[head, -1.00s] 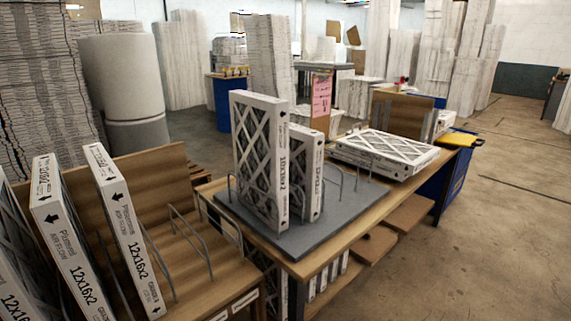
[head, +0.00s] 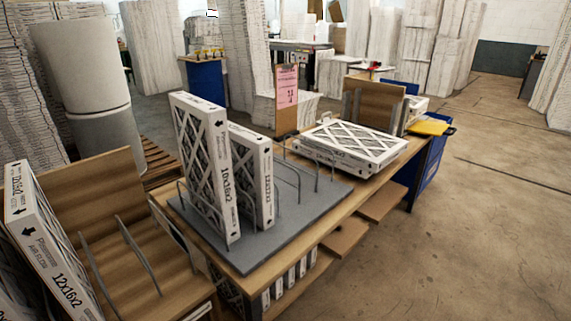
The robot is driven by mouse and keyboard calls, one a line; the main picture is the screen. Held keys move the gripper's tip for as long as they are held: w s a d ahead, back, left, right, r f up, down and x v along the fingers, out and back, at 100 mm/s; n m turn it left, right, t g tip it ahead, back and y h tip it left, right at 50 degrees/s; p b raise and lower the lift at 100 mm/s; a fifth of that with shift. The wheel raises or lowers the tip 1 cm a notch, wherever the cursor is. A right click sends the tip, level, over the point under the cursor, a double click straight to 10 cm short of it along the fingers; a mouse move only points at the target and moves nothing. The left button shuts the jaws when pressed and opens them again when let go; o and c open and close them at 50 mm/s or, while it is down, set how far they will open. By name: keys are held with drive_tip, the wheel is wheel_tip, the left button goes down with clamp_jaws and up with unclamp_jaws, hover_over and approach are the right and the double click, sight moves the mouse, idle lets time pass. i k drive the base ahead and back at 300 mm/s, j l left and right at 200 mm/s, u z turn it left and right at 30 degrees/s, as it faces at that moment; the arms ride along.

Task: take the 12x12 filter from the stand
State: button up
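A grey stand (head: 272,240) with wire dividers sits on the wooden table. A tall white-framed filter marked 10x16x2 (head: 228,190) stands upright in it, leaning slightly. A shorter filter (head: 266,182) stands upright right behind it, partly hidden by the tall one. The shorter filter's printed size is too small to read, so I cannot tell whether it is the 12x12. The slots to its right are empty. My gripper is not in view.
Filters marked 12x16x2 (head: 45,245) stand in a wooden rack at the left. A clipboard with a pink sheet (head: 287,88) stands behind. A yellow-lidded blue bin (head: 430,127) is at the table's far end. The right floor is clear.

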sight(252, 155)
drive_tip(key=i+j+z, duration=0.25)
drive_tip(key=j+z, duration=0.2)
drive_tip(key=j, duration=0.15)
drive_tip(key=i+j+z, duration=0.1)
drive_tip(key=j+z, duration=0.15)
